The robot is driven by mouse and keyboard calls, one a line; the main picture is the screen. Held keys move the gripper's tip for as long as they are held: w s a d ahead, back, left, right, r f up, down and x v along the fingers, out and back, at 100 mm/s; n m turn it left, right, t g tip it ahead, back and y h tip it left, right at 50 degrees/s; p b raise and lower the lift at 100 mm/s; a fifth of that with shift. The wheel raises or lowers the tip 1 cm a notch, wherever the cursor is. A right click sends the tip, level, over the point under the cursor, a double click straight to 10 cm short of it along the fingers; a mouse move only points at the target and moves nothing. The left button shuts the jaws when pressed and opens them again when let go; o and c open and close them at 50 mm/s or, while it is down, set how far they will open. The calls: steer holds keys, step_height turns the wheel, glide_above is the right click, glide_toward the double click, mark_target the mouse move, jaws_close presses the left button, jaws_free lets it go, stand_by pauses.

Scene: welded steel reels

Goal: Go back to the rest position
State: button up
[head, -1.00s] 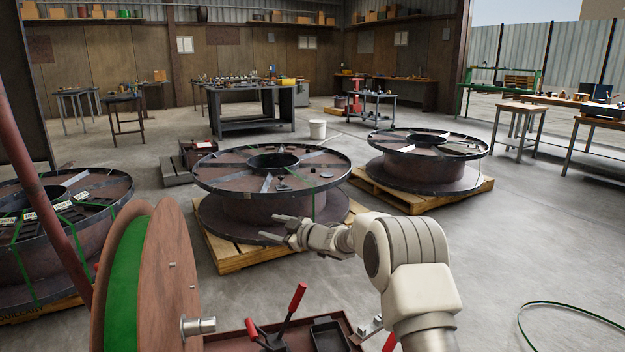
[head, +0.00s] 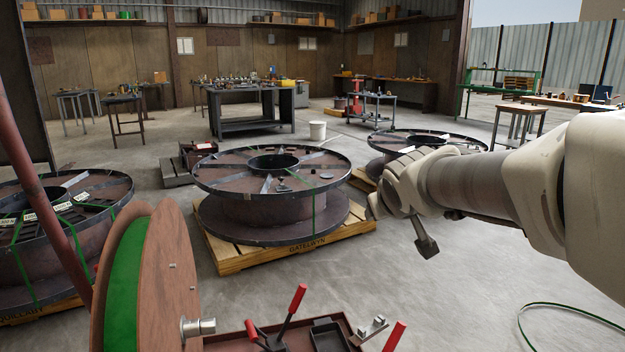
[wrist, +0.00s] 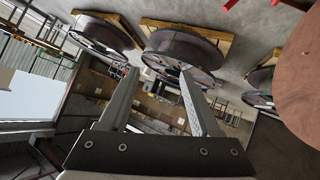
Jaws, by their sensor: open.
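My gripper (wrist: 159,76) shows in the wrist view with two long fingers apart and nothing between them. The far right reel (head: 395,140) is partly hidden behind my arm.
A left reel (head: 75,250) and an upright strap spool (head: 165,285) fill the left front. A tray (head: 230,342) with red-handled tools stands at the bottom. Workbenches (head: 250,110) line the back. A strap loop (head: 570,312) lies on otherwise open floor at right.

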steer(key=s+f+m+g+y, duration=0.1)
steer(key=s+f+m+g, duration=0.2)
steer(key=s, duration=1.1)
steer(key=s+f+g, duration=0.3)
steer(key=s+f, duration=0.3)
steer(key=s, duration=0.8)
step_height(320, 180, up, 28)
steer(key=p, duration=2.8)
steer(key=shift+d+r, duration=0.15)
steer(key=shift+d, duration=0.1)
steer(key=shift+w, duration=0.15)
steer(key=shift+c, duration=0.2)
